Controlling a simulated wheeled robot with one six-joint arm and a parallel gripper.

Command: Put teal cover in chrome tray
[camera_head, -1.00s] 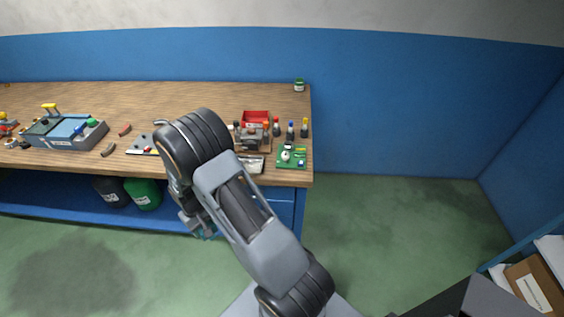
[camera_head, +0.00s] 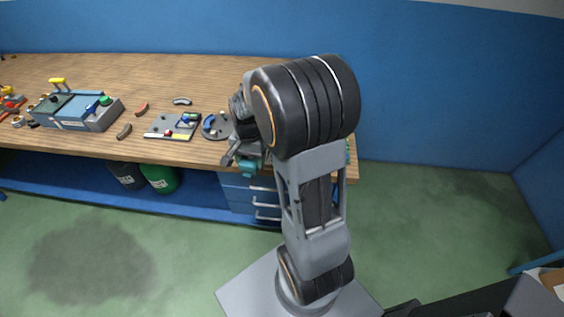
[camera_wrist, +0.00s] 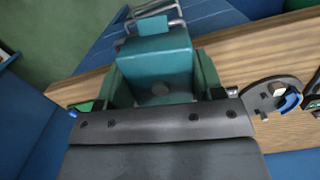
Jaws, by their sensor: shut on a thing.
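The teal cover (camera_wrist: 155,62) is a blocky piece with a narrower tab at its far end. It sits between the fingers of my gripper (camera_wrist: 163,75) in the wrist view, and the gripper is shut on it. In the head view the teal cover (camera_head: 247,169) shows small below my wrist, at the bench's front edge above the drawers. My gripper (camera_head: 249,154) is mostly hidden there by my arm. I cannot make out the chrome tray now; my arm covers the right part of the bench top.
The wooden bench (camera_head: 180,72) holds a blue-grey toolbox-like unit (camera_head: 75,110), a small plate with coloured parts (camera_head: 172,127) and a round grey disc (camera_head: 216,127). Drawers with metal handles (camera_head: 265,205) are under the bench. A blue wall stands behind.

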